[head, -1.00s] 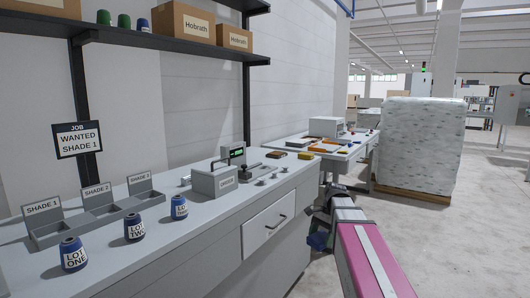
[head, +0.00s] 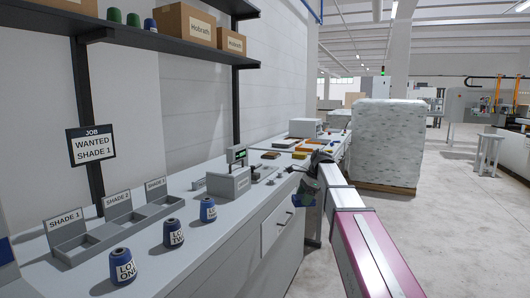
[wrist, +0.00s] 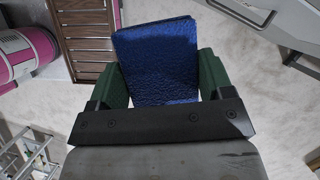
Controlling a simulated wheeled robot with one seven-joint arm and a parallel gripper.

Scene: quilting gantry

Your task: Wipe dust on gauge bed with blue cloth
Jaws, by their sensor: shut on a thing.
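A blue textured cloth (wrist: 155,55) fills the middle of the wrist view, between the two green fingers of my gripper (wrist: 160,78). The gripper is shut on it. A small instrument with a green display (head: 237,156) stands on the counter, left of and behind the gripper. I cannot clearly tell which part is the gauge bed, and no dust can be made out.
On the counter (head: 150,250) stand a grey box (head: 228,184), a spool marked LOT ONE (head: 123,267), two more blue spools and shade trays (head: 75,240). A wrapped pallet stack (head: 388,145) stands right; floor is open there.

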